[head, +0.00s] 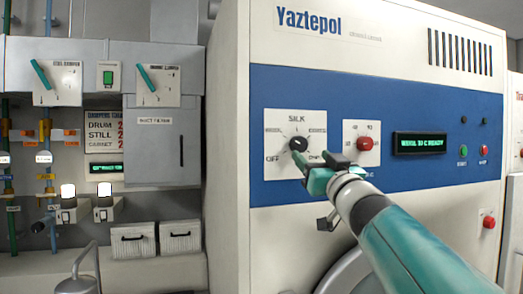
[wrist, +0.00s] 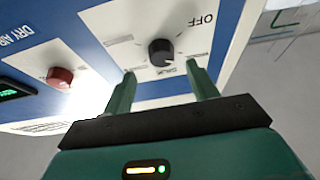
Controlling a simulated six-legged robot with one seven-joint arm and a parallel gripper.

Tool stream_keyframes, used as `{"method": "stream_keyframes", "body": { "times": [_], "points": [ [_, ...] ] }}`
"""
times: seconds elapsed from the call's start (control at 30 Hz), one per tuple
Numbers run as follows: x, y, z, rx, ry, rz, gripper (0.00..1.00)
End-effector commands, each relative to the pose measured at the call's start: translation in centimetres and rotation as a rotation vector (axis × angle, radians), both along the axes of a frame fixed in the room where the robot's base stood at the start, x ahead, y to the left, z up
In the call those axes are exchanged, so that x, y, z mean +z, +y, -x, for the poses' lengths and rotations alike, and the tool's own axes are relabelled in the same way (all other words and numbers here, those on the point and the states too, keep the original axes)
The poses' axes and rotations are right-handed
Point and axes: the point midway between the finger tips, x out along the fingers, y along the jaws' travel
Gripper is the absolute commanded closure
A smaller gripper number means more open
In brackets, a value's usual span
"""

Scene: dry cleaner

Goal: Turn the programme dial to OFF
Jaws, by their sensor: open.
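The programme dial (head: 299,144) is a black knob on a white plate (head: 282,118) on the machine's blue band. The plate reads OFF at lower left and SILK at the top; other labels are small or partly covered. In the wrist view the black dial (wrist: 161,51) stands just beyond and between the fingertips, with OFF printed to its upper right. My gripper (head: 318,160) is in front of the plate's lower right part and hides some of its labels. In the wrist view my gripper (wrist: 160,68) is open, with its two green fingers apart and nothing between them.
A red knob (head: 367,144) on its own plate sits close right of the dial. A green-lit display (head: 420,144) and small buttons lie further right. A grey cabinet (head: 165,140) with levers stands at the left. Free space lies in front of the panel's left edge.

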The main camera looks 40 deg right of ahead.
Motion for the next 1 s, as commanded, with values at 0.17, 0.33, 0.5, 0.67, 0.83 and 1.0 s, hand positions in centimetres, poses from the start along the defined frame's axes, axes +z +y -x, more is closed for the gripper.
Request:
{"method": "stream_keyframes", "body": {
  "times": [0.17,0.33,0.5,0.67,0.83,1.0],
  "points": [
    [1.0,-0.7,-3.1,0.001,0.004,0.000,0.42],
    [1.7,-1.0,-4.7,0.003,0.003,-0.001,0.42],
    [1.9,-1.0,-5.1,0.003,0.001,0.000,0.42],
    [1.9,-1.0,-5.1,0.003,0.002,0.000,0.42],
    [1.9,-1.0,-5.1,0.003,0.002,0.000,0.75],
    [1.9,-1.1,-5.1,0.003,0.002,0.001,0.86]
  ]
}}
